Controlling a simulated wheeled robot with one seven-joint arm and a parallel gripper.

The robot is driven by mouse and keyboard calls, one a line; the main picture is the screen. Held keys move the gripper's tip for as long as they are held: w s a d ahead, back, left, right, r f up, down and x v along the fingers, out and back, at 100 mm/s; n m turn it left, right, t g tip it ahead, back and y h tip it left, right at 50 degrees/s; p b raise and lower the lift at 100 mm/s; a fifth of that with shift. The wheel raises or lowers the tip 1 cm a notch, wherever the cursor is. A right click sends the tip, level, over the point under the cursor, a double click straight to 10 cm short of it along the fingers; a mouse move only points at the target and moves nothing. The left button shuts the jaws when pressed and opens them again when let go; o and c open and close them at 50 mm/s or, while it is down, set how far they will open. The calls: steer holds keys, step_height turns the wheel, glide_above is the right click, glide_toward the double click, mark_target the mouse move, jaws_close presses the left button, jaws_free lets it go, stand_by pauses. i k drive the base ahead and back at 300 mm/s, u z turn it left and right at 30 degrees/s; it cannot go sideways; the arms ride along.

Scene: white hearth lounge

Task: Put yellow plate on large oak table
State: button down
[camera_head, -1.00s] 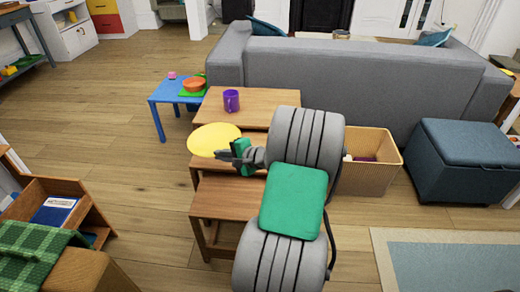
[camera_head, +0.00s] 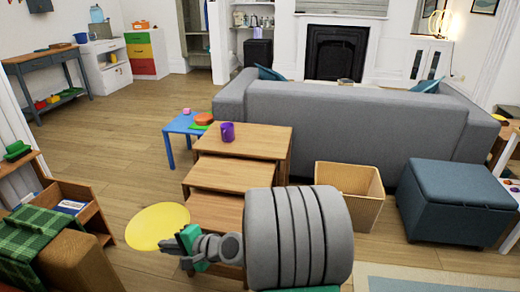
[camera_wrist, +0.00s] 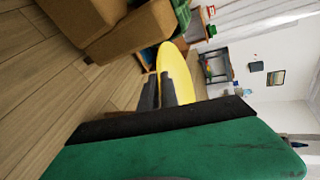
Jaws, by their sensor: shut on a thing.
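The round yellow plate (camera_head: 157,224) is held at its edge by my gripper (camera_head: 177,241), in front of and left of the nested oak tables in the head view. It appears clear of them, with floor behind it. The wrist view also shows the plate (camera_wrist: 181,62) between the dark fingers of my gripper (camera_wrist: 165,90). The large oak table (camera_head: 260,144) is the tallest and farthest of three stepped tables. A purple mug (camera_head: 227,132) stands on its left part; the rest of its top looks bare.
The middle oak table (camera_head: 228,175) and small oak table (camera_head: 212,210) step down toward me. A blue side table (camera_head: 177,126) with an orange bowl (camera_head: 203,119) stands behind left. Floor is open left.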

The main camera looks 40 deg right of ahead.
mark_target(257, 141)
steer(key=k, duration=0.8)
steer(key=z, duration=1.05)
steer(key=i, duration=1.95)
steer(key=u, duration=0.9)
